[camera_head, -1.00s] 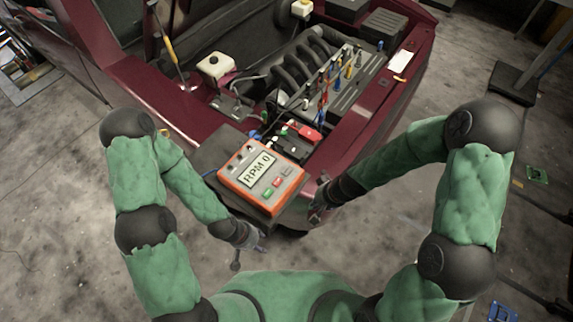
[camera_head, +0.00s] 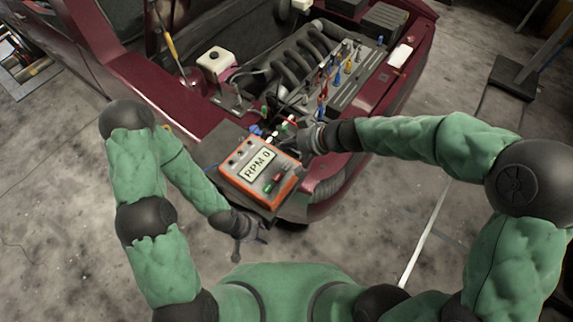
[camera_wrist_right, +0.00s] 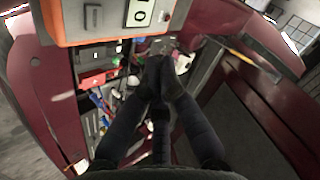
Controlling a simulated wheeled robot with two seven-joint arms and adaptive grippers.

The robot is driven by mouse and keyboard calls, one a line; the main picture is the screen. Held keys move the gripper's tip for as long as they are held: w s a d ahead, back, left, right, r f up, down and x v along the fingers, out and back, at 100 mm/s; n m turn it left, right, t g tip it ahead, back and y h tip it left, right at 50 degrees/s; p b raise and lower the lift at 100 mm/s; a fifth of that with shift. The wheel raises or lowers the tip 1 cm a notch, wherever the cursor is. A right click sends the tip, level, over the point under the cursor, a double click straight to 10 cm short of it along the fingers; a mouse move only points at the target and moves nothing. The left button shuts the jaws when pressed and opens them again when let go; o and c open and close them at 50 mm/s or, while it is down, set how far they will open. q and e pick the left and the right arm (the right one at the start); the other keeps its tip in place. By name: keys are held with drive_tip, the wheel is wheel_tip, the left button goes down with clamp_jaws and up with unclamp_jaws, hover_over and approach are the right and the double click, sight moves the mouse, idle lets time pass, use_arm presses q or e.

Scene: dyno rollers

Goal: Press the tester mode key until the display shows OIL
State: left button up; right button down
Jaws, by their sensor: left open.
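The orange tester (camera_head: 233,181) sits on a dark stand at the front of the car. Its display (camera_head: 258,162) reads "RPM 0". Below the display are a green key (camera_head: 268,188) and a red key (camera_head: 277,177); which is the mode key I cannot tell. My right gripper (camera_head: 303,146) is at the tester's upper right corner, with no visible press on a key. In the right wrist view, its fingers (camera_wrist_right: 158,66) come together beside the tester's orange edge (camera_wrist_right: 110,35), seemingly empty. My left gripper (camera_head: 252,240) is open and empty, below the tester.
The dark red car's open engine bay (camera_head: 300,65) lies behind the tester, with cables and colored plugs (camera_head: 325,85). A white-capped reservoir (camera_head: 216,62) stands at its left. The car's front edge (camera_head: 350,165) is close to my right arm. Open floor (camera_head: 330,235) lies in front.

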drive_tip(key=shift+f, duration=0.1)
drive_tip(key=b, duration=0.7)
hover_over(289, 166)
wheel_tip(289, 166, down, 8)
drive_tip(key=shift+r, duration=0.2)
drive_tip(key=shift+f+b, duration=0.4)
drive_tip(key=shift+f, duration=0.15)
drive_tip(key=shift+f, duration=0.1)
idle(0.6)
drive_tip(key=shift+f+b, duration=0.3)
drive_tip(key=shift+b, duration=0.35)
drive_tip(key=shift+s+f+b, duration=0.1)
drive_tip(key=shift+f+b, duration=0.25)
drive_tip(key=shift+b, duration=0.15)
idle(0.6)
drive_tip(key=shift+r, duration=0.1)
drive_tip(key=shift+r+p, duration=0.45)
drive_tip(key=shift+r, duration=0.25)
